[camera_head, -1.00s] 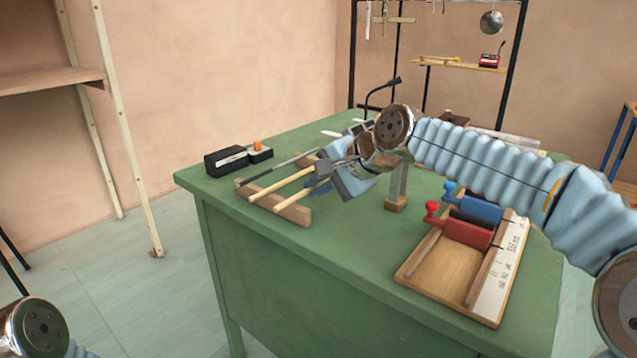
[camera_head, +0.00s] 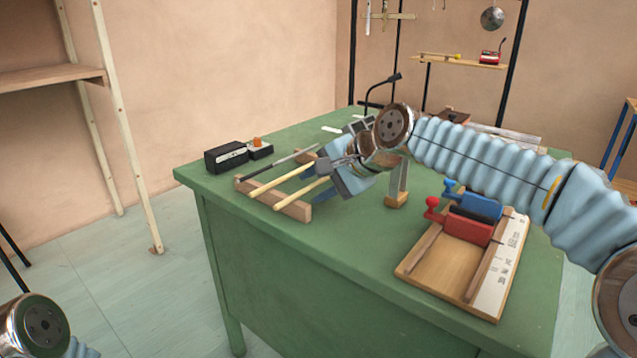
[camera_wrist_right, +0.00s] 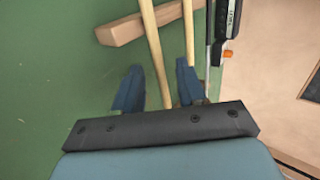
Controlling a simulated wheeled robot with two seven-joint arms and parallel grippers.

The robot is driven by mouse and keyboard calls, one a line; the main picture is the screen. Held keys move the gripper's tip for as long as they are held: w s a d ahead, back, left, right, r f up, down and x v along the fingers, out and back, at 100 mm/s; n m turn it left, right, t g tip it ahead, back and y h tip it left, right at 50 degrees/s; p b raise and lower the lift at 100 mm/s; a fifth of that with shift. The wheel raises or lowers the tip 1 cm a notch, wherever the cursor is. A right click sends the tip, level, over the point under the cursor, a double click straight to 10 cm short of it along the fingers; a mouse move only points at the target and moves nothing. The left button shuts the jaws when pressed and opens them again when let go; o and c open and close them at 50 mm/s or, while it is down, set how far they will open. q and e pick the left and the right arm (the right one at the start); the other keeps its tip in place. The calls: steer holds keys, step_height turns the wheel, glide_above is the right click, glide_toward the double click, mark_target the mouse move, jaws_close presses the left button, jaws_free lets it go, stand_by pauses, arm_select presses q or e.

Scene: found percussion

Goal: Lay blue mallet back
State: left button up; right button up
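Two pale-handled mallets and a dark rod lie across a wooden rack (camera_head: 293,208) on the green table. My right gripper (camera_head: 312,182) is low over the rack's right side, its blue fingers apart. In the right wrist view, the gripper (camera_wrist_right: 158,65) is open around one pale mallet handle (camera_wrist_right: 153,42), with gaps on both sides. The second pale handle (camera_wrist_right: 189,28) runs beside the right finger. The mallet heads are hidden behind my gripper, so I cannot tell which mallet is blue. Only my left arm shows at the lower left; its gripper is out of view.
A black box (camera_head: 226,157) and a smaller box with an orange knob (camera_head: 259,149) stand beyond the rack. A wooden tray (camera_head: 440,269) with red and blue parts lies right. A small upright metal piece on a wooden block (camera_head: 396,200) stands between.

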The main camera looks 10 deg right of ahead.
steer(key=v, duration=1.3)
steer(key=shift+s+d+r+p, duration=0.2)
steer(key=shift+s+r+p, duration=0.05)
steer(key=shift+p, duration=0.2)
